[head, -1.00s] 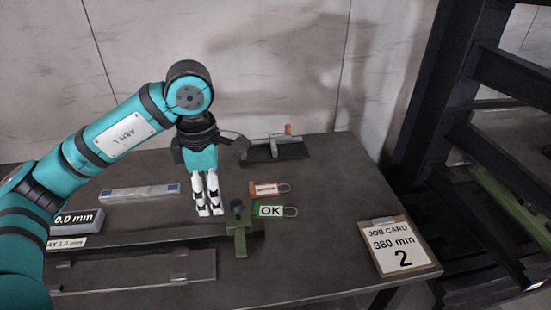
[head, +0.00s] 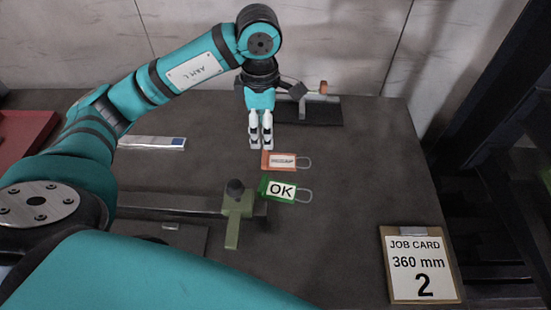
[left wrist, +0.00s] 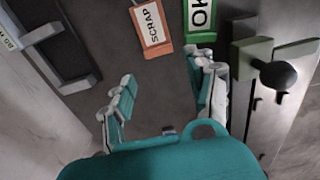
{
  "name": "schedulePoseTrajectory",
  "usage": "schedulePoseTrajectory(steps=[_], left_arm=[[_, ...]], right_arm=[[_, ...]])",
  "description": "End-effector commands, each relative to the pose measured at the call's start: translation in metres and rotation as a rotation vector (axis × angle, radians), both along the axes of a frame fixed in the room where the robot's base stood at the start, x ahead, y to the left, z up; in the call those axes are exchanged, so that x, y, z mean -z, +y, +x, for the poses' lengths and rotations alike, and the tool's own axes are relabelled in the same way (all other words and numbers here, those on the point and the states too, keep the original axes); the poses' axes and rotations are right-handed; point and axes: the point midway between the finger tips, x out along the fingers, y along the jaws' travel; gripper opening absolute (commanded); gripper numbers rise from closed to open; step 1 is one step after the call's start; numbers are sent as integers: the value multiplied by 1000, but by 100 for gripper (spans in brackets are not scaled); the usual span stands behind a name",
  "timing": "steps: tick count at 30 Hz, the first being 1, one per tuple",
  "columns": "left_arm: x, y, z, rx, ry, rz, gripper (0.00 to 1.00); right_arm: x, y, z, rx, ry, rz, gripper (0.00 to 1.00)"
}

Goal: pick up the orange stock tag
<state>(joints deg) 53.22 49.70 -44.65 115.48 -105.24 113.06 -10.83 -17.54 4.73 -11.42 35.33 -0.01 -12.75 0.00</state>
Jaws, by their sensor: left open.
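The orange stock tag (head: 283,161) lies flat on the dark bench, with a white label and a wire loop at its right end. In the left wrist view the orange tag (left wrist: 153,30) reads SCRAP and lies beyond the fingertips, between their two lines. My left gripper (head: 261,147) is above the bench just left of and behind the tag, apart from its middle. In the left wrist view my left gripper (left wrist: 163,88) is open, with nothing between its fingers. My right gripper is out of view.
A green OK tag (head: 281,190) lies in front of the orange one. A green clamp (head: 236,212) with a black knob stands on a rail to the left. A dark tool (head: 310,110) is behind. A job card (head: 422,262) lies at front right. The bench right of the tags is clear.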

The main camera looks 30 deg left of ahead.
Motion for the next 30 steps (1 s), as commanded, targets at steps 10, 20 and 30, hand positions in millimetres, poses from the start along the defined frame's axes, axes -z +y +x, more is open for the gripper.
schedulePoseTrajectory(steps=[10,20,30], left_arm=[[47,0,0,0,0,0,56],[86,-5,3,-1,3,0,56],[100,-4,4,1,-1,0,56]], right_arm=[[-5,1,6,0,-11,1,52],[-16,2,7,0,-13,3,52],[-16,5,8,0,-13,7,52]])
